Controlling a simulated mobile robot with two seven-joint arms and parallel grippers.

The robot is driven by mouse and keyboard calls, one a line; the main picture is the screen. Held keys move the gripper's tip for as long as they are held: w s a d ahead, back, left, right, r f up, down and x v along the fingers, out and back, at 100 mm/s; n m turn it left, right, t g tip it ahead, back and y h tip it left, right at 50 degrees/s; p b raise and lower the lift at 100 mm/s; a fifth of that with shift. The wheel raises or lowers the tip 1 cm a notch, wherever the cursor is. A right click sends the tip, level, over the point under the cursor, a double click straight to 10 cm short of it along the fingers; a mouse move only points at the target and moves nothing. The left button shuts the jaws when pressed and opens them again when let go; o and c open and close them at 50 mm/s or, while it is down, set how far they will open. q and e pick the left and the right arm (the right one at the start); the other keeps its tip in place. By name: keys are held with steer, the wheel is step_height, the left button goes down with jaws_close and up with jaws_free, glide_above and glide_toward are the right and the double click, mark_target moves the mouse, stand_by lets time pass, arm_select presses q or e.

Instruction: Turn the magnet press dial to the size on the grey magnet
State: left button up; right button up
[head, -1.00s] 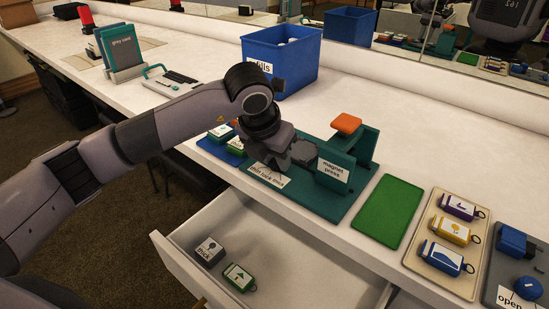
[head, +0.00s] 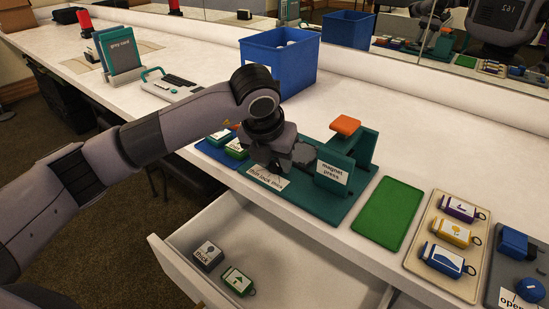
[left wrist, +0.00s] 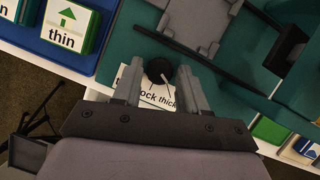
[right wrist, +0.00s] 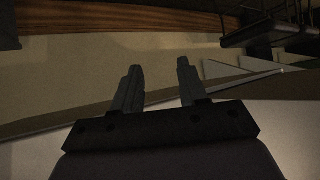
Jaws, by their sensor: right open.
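The teal magnet press (head: 335,178) stands on the counter with an orange handle pad (head: 345,125). Its black dial (left wrist: 158,68) sits above a "thin lock thick" label (left wrist: 158,98), partly covered by my fingers. My left gripper (left wrist: 159,72) is open, with one finger on each side of the dial; firm contact is not clear. The dial's pointer setting is hard to read. The grey magnet (head: 208,256), marked "thick", lies in the open drawer beside a green magnet (head: 238,281). My right gripper (right wrist: 155,70) is open and empty, away from the press.
The drawer (head: 290,270) sticks out below the counter. A blue tray (head: 215,150) with tagged magnets is left of the press. A green mat (head: 390,212), a beige tray (head: 440,270) with several tags and a blue bin (head: 278,62) are nearby.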

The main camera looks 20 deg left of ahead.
arm_select(q)
steer(key=v, duration=0.7)
steer(key=shift+p, duration=0.3)
steer(key=shift+r, duration=0.1)
